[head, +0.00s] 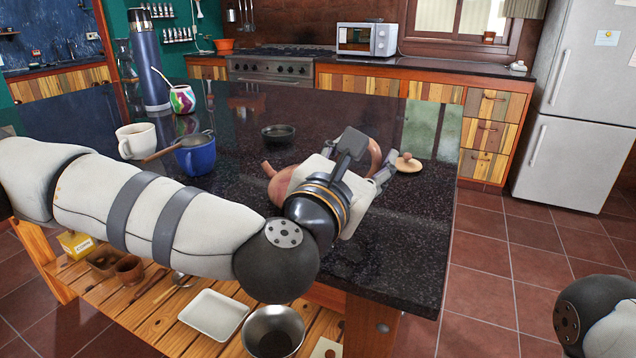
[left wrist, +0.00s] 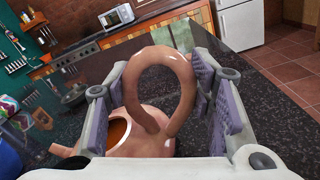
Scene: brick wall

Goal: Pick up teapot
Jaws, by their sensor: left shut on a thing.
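The pinkish-brown teapot (head: 277,187) stands on the dark speckled countertop (head: 405,235), partly hidden behind my left gripper (head: 367,160) in the head view. Its spout points left and its looped handle shows at the gripper's fingers. In the left wrist view, the handle (left wrist: 187,75) rises between the two fingers, and the teapot's open top shows an orange-brown inside. My left gripper is shut on the teapot at the handle. A round wooden lid with a knob (head: 407,163) lies on the counter just right of the gripper. My right gripper is out of view.
A small dark bowl (head: 278,133) stands behind the teapot. A blue mug (head: 197,158) with a strainer across it, a white cup (head: 137,141), a patterned gourd (head: 182,99) and a tall flask (head: 148,60) stand to the left. The counter's right edge is near the lid.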

